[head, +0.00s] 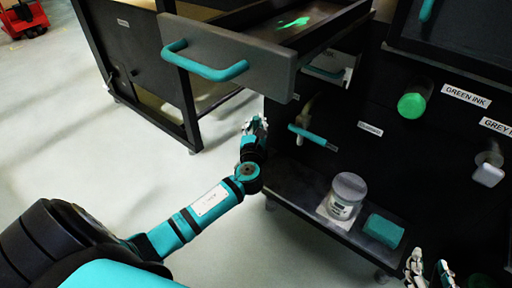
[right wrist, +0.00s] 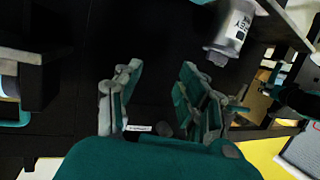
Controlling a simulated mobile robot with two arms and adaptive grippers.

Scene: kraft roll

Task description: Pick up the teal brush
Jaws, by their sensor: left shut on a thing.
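My left gripper (head: 256,124) is at the end of my outstretched left arm, below the open drawer and left of the black cabinet. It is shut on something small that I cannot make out. A teal bar-like piece (head: 318,139) sticks out from the cabinet front to its right; I cannot tell if it is the teal brush. A bright green shape (head: 293,22) lies in the drawer, too small to name. My right gripper (head: 430,268) is low at the right in the head view. Its fingers are apart and empty in the right wrist view (right wrist: 158,95).
The open drawer (head: 270,75) with a teal handle (head: 205,65) juts out above my left gripper. A lidded jar (head: 345,197) and a teal block (head: 383,230) stand on the low shelf (head: 290,195).

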